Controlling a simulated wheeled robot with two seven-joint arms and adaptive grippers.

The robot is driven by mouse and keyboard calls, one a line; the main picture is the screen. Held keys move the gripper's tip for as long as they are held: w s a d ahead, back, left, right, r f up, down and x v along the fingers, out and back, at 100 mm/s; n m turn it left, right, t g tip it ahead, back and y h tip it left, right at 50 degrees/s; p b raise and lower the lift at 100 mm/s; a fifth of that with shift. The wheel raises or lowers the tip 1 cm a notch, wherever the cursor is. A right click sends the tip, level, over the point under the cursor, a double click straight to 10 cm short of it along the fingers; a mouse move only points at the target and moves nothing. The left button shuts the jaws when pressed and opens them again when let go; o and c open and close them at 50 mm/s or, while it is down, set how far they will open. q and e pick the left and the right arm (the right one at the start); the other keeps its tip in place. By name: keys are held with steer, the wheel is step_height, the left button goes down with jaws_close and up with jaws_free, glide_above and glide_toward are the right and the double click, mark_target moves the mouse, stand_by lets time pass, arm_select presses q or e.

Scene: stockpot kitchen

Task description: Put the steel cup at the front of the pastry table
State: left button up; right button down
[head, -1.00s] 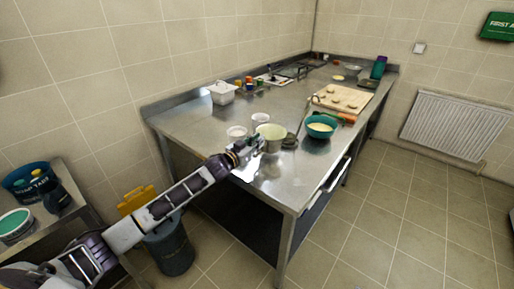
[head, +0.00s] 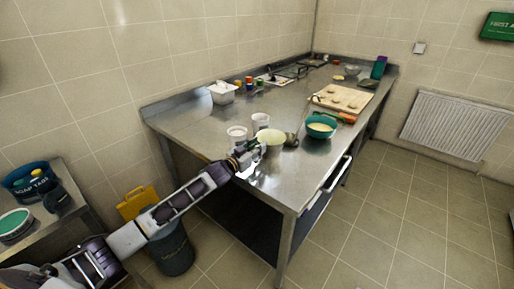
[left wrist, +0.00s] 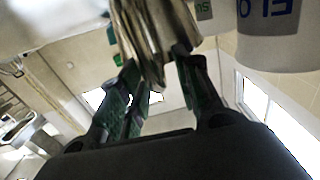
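The steel cup (head: 271,143), with a pale inside, is at the near left part of the steel pastry table (head: 205,128) in the head view. It looks tilted; I cannot tell whether it touches the tabletop. My left gripper (head: 252,148) is at its left side. In the left wrist view, a shiny streaked metal surface (left wrist: 155,35) fills the space between the green-padded fingers of my left gripper (left wrist: 163,85), which close on it from both sides. My right gripper is not in view.
A board with dough (head: 343,98) lies farther back. The table's front corner (head: 290,195) is clear.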

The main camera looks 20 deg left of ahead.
arm_select(q)
steer(key=shift+s, duration=0.1)
steer(key=shift+v, duration=5.2)
steer(key=shift+s+a+r, duration=0.15)
steer(key=shift+s+a, duration=0.1)
steer(key=shift+s, duration=0.4)
